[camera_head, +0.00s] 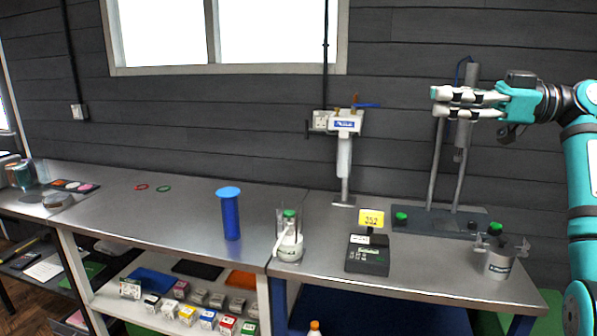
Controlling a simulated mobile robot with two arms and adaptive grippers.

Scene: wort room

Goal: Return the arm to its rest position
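My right arm (582,180) comes in at the right edge, bent at the wrist. My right gripper (437,101) is raised high above the right bench and points left in front of the grey wall. Its two white fingers lie one above the other with a narrow gap in the picture. My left arm and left gripper are not in view.
A stand pole (437,165) rises close behind the gripper. Boxes fill the lower shelf.

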